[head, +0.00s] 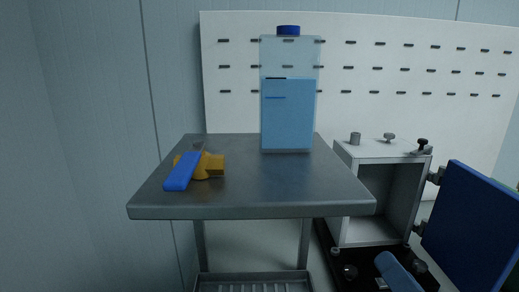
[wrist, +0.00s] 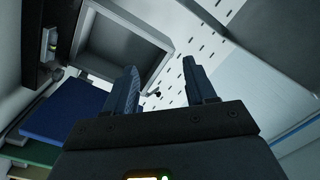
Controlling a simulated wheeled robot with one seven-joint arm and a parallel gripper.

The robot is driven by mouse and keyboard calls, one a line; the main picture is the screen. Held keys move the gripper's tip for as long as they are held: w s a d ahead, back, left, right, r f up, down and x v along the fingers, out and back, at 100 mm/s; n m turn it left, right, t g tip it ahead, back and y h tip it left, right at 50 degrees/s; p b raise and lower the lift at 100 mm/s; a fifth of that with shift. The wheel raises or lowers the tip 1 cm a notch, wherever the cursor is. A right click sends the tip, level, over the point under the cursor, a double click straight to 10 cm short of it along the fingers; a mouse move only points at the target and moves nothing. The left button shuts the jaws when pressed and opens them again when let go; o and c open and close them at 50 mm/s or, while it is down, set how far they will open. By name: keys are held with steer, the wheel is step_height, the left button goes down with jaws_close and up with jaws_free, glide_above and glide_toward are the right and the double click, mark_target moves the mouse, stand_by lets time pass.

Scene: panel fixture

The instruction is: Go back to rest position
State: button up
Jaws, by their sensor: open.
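My gripper (wrist: 164,82) shows in the wrist view with its two dark blue fingers spread apart. Nothing is held between them. Beyond the fingertips are the white pegboard (wrist: 212,60) and a grey open-fronted box (wrist: 128,42), which shows tilted in this view.
In the head view, a metal table (head: 270,190) holds a yellow valve with a blue handle (head: 182,172) and a clear container of blue liquid (head: 288,115). The grey box (head: 362,152) stands to its right, its blue door (head: 473,225) swung open. The table's front is clear.

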steer(key=s+a+f+g+h, duration=0.1)
steer(key=s+f+h, duration=0.1)
steer(key=s+f, duration=0.6)
steer(key=s+d+f+n+g, duration=0.1)
steer(key=s+n, duration=0.3)
steer(key=s, duration=0.7)
steer(key=s+d+f+n+g, duration=0.1)
steer(key=s+n, duration=0.3)
steer(key=s, duration=0.8)
steer(key=shift+s+d+f, duration=0.25)
steer(key=shift+s+d, duration=0.05)
steer(key=shift+d, duration=0.05)
